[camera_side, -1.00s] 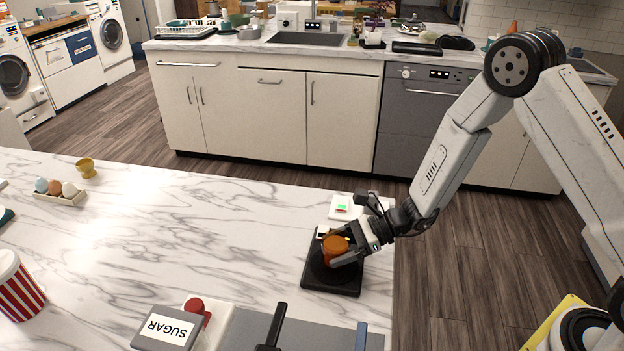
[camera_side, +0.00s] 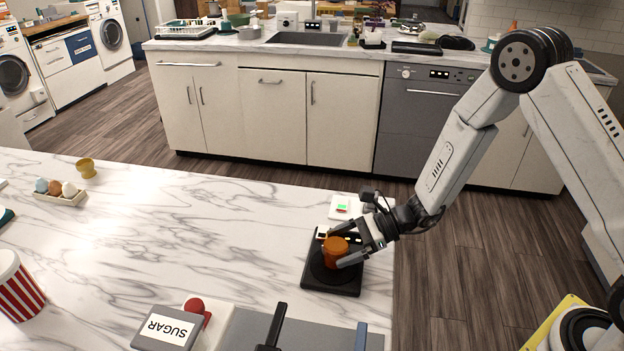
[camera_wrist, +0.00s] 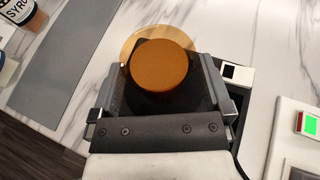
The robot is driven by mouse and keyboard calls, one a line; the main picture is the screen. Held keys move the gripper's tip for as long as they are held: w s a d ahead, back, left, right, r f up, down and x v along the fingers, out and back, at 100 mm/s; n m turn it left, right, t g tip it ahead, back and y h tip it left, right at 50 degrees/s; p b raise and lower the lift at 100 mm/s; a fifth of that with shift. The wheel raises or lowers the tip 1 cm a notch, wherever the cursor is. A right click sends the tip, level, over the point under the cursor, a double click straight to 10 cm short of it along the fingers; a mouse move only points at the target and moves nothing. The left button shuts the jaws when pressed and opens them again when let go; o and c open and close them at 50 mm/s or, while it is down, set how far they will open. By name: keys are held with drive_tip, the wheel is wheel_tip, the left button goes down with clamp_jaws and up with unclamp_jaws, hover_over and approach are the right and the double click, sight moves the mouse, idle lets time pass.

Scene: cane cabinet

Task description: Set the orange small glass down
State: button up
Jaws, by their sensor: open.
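The orange small glass (camera_side: 336,250) stands upright on a black square device with a round plate (camera_side: 331,285), near the right edge of the marble counter. My gripper (camera_side: 345,251) is open, with its fingers at either side of the glass, coming from the right. In the wrist view the glass (camera_wrist: 159,66) shows from above between the fingers of my gripper (camera_wrist: 165,82), and its lower part is hidden in shadow. Whether a finger still touches the glass cannot be told.
A white device with a green and red display (camera_side: 342,208) lies just behind the black device. A grey mat (camera_side: 250,330) with a black-handled item, a SUGAR box (camera_side: 167,328) and a striped cup (camera_side: 17,287) are in front. The counter's middle left is clear.

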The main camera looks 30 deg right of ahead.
drive_tip(key=v, duration=1)
drive_tip(key=shift+s+d+r, duration=0.15)
drive_tip(key=shift+d, duration=0.2)
drive_tip(key=s+n+g+h, duration=0.5)
drive_tip(key=s+n+g, duration=0.1)
drive_tip(key=s+n, duration=0.35)
drive_tip(key=d+r+n+t+h, duration=0.1)
drive_tip(key=n+h, duration=0.1)
drive_tip(key=n, duration=0.2)
drive_tip(key=d+r+n+t+h, duration=0.1)
drive_tip(key=n+h, duration=0.2)
drive_tip(key=n, duration=0.1)
drive_tip(key=d+r+n+t+h, duration=0.1)
drive_tip(key=d+n+h, duration=0.1)
drive_tip(key=n, duration=0.2)
drive_tip(key=shift+s+r+n, duration=0.1)
drive_tip(key=shift+r+n, duration=0.15)
drive_tip(key=shift+n, duration=0.1)
